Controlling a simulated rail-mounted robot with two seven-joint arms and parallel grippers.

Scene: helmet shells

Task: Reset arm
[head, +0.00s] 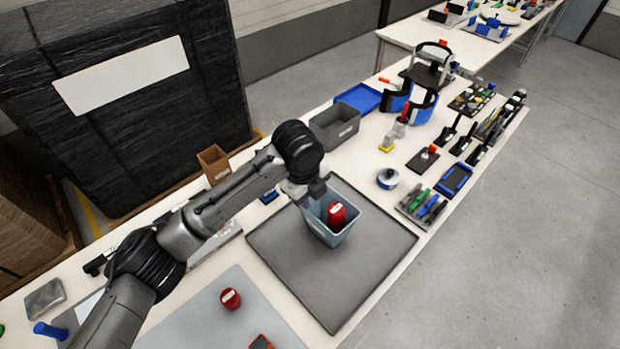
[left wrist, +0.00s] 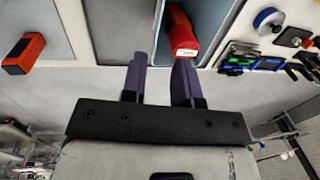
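My left arm reaches in from the left in the head view. Its gripper (head: 312,196) is over the near-left rim of a light blue-grey bin (head: 347,233), and the arm hides part of that rim. In the left wrist view its two dark fingers (left wrist: 160,78) stand apart with nothing between them. A red object with a white label (head: 336,215) is in the bin; it also shows in the left wrist view (left wrist: 181,30), beyond the fingertips. My right gripper is in neither view.
The bin stands on a dark grey mat (head: 290,268). A red can (head: 230,298) and an orange-black item (head: 262,342) lie on a lighter mat at the front. A grey bin (head: 335,126), blue tray (head: 361,98) and tools crowd the table's far part. A black-wrapped stack (head: 130,130) stands left.

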